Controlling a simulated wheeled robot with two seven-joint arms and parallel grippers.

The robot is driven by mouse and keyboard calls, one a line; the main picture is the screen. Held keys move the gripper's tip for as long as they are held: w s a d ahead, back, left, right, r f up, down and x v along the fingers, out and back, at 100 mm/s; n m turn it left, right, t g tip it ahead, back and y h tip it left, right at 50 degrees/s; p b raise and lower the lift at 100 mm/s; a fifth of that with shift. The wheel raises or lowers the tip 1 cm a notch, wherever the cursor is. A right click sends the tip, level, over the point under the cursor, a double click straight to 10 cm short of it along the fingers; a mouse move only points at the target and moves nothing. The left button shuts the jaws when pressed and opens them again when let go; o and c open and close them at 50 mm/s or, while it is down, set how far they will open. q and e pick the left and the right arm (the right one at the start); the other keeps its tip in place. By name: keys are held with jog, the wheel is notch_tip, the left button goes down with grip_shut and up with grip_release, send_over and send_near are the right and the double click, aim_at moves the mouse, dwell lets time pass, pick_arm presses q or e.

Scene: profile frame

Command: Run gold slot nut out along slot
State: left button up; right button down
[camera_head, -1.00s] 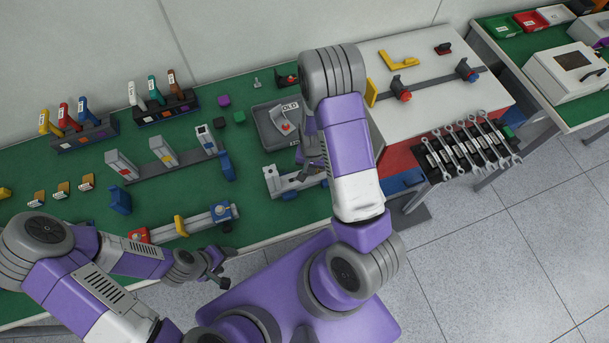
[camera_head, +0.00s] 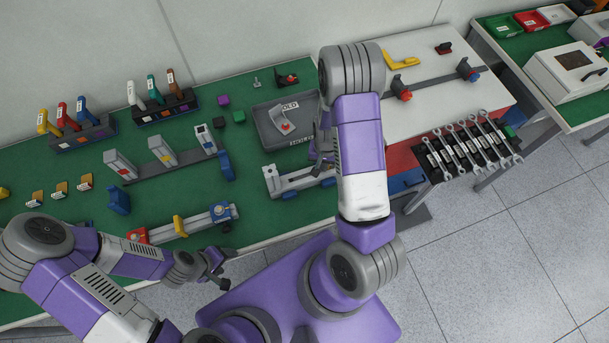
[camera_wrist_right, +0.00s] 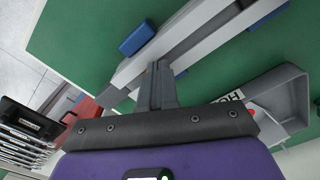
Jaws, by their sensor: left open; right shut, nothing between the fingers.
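A light grey slotted profile (camera_head: 300,180) lies near the front edge of the green table, with blue blocks along it. The same profile (camera_wrist_right: 205,30) runs diagonally across the right wrist view. My right gripper (camera_wrist_right: 155,70) is shut and empty, with its fingertips at the profile. A tiny orange-gold spot (camera_wrist_right: 155,65) shows at the fingertips; I cannot tell whether it is the gold slot nut. In the head view my right gripper (camera_head: 316,165) is partly hidden by my arm, at the profile's right part. My left gripper (camera_head: 218,272) is open and empty by the table's front edge.
A grey tray (camera_head: 268,132) marked HOLD stands behind the profile, holding a grey part. Another rail (camera_head: 195,222) with a yellow piece lies to the left. A white board (camera_head: 455,103) and a wrench rack (camera_head: 470,150) are to the right.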

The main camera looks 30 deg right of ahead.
jog(key=shift+s+d, duration=0.1)
jog(key=shift+d, duration=0.25)
jog(key=shift+s+d+b, duration=0.2)
jog(key=shift+d+b, duration=0.05)
jog(key=shift+d, duration=0.5)
jog(key=shift+s+d+b, duration=0.15)
jog(key=shift+d+b, duration=0.05)
jog(key=shift+d, duration=0.55)
jog(key=shift+s+d+b, duration=0.2)
jog(key=shift+d+b, duration=0.05)
jog(key=shift+d, duration=0.5)
jog(key=shift+d, duration=0.15)
jog(key=shift+s+d+b, duration=0.25)
jog(key=shift+d+b, duration=0.1)
jog(key=shift+d, duration=0.55)
jog(key=shift+s+d+b, duration=0.2)
jog(key=shift+d+b, duration=0.1)
jog(key=shift+d, duration=0.6)
jog(key=shift+s+d, duration=0.2)
jog(key=shift+d, duration=0.2)
jog(key=shift+s+d, duration=0.1)
jog(key=shift+d, duration=0.1)
jog(key=shift+s+d+b, duration=0.2)
jog(key=shift+d+b, duration=0.35)
jog(key=shift+a, duration=0.1)
jog(key=shift+a, duration=0.1)
